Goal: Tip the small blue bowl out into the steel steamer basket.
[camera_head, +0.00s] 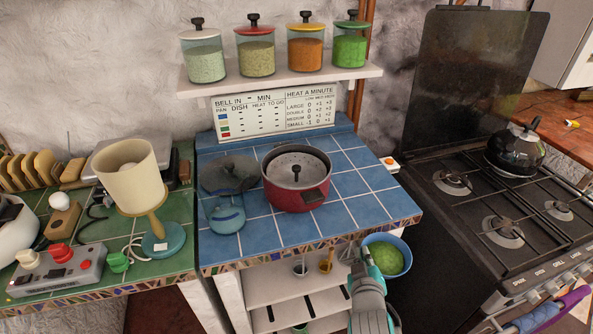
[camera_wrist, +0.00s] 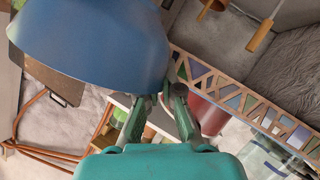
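The small blue bowl (camera_head: 407,246) holds green contents (camera_head: 386,260) and hangs off the counter's front edge, at the right, upright or nearly so. My gripper (camera_head: 362,253) is at its left rim and looks shut on it. In the wrist view the bowl (camera_wrist: 90,45) fills the upper left and the fingers (camera_wrist: 162,92) meet at its edge; the exact contact is partly hidden. A round steel insert (camera_head: 282,165) with a black knob, seemingly the steamer basket, sits inside a red pot (camera_head: 297,199) on the blue tiles. The bowl is apart from it, in front and to the right.
A lamp (camera_head: 135,178) and a switch box (camera_head: 60,270) are on the green counter. A stove (camera_head: 500,215) with a black kettle (camera_head: 515,150) is at right. Blue tiles right of the pot are clear.

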